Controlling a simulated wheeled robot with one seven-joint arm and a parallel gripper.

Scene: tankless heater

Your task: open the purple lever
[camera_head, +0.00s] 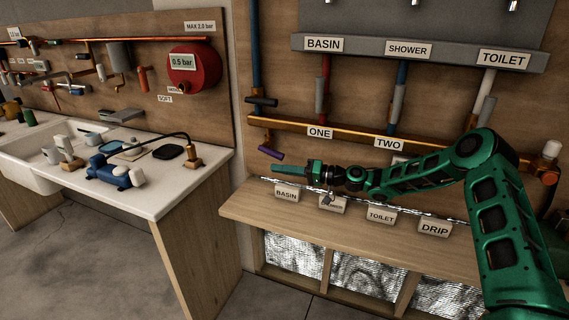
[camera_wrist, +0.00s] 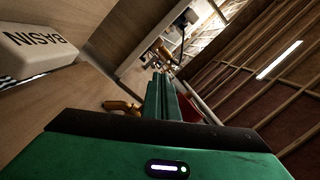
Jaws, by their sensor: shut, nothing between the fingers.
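The purple lever (camera_head: 271,153) hangs at the left end of the copper pipe, tilted down to the right. My gripper (camera_head: 276,170) is shut and empty. Its green fingers point left, just below the lever in the head view, with a small gap between them in the picture; I cannot tell the difference in depth. In the wrist view the shut fingers (camera_wrist: 161,98) point away from the camera. I cannot make out the purple lever in the wrist view.
The copper pipe (camera_head: 345,133) runs above my arm. The wooden ledge (camera_head: 300,222) lies below, with BASIN (camera_head: 286,194), TOILET (camera_head: 381,215) and DRIP (camera_head: 434,226) signs. A white counter (camera_head: 205,157) with a blue device (camera_head: 108,172) stands at left, across a gap.

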